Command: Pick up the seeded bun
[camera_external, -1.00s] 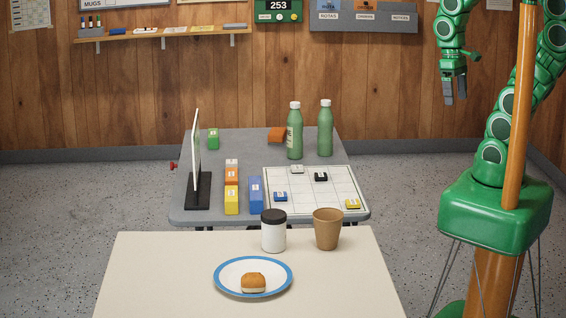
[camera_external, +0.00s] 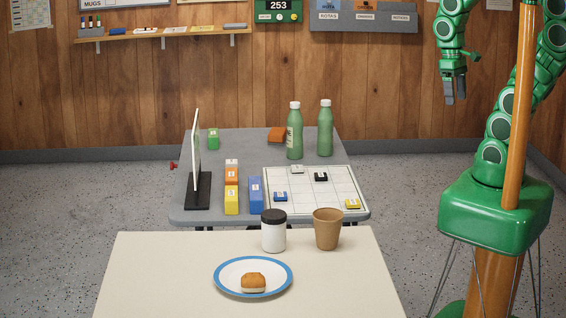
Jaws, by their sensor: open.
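The bun (camera_external: 253,283) is small, with a golden-brown top and a pale lower half. It sits on a white plate with a blue rim (camera_external: 222,284) on the cream table in front. Seeds on it are too small to tell. My gripper (camera_external: 455,92) hangs at the upper right, fingers pointing down, in front of the wood wall. It is open and holds nothing. It is well apart from the bun, higher up and far to its right. Nothing hides the bun from this view.
A white jar with a black lid (camera_external: 273,235) and a brown cup (camera_external: 327,229) stand behind the plate. The grey table (camera_external: 240,143) beyond carries two green bottles (camera_external: 295,133), a thin upright panel (camera_external: 197,150), coloured blocks and a gridded board (camera_external: 336,185). The cream table's left side (camera_external: 150,275) is clear.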

